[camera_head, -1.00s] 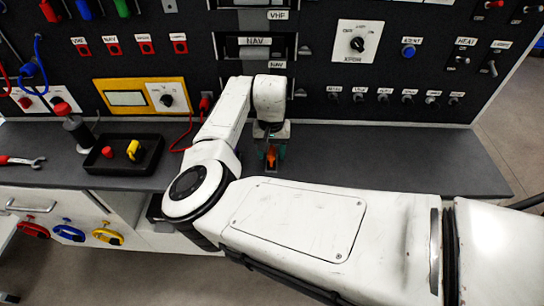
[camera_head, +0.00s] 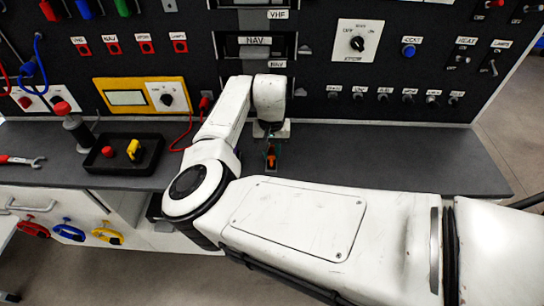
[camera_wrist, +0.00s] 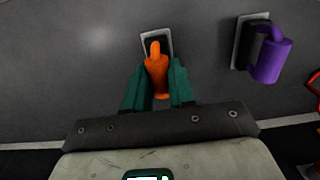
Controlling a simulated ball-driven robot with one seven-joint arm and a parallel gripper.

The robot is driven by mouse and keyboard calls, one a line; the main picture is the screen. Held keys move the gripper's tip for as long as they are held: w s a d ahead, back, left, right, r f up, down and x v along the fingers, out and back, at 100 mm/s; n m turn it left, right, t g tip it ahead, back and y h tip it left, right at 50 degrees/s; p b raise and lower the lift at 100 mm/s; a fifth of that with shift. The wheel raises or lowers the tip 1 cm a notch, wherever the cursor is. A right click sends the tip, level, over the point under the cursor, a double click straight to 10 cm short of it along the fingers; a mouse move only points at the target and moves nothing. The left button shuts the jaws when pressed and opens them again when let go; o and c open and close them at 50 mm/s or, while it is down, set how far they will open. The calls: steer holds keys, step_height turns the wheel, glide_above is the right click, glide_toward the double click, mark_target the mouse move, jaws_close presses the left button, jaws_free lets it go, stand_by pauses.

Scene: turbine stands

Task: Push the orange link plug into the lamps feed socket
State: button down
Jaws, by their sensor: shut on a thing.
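The orange link plug (camera_wrist: 157,78) is between the teal fingers of my gripper (camera_wrist: 158,92) in the wrist view, and the fingers are shut on it. Its narrow end lies over a dark socket with a pale frame (camera_wrist: 146,41); I cannot tell whether it touches or has entered it. No label shows on this socket. In the head view, the orange plug (camera_head: 271,160) and my gripper (camera_head: 272,152) are small, low in front of the panel above the bench. A red fitting labelled LAMPS (camera_head: 180,47) is on the panel at upper left.
A purple plug (camera_wrist: 268,60) sits at a pale-framed socket to the right in the wrist view. A black tray (camera_head: 98,165) with a yellow piece (camera_head: 134,150) stands on the bench (camera_head: 390,160) at left. The bench to the right is clear.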

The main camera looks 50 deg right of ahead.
mark_target(272, 150)
steer(key=shift+r+p, duration=0.7)
steer(key=shift+r+p, duration=0.85)
steer(key=shift+p, duration=0.1)
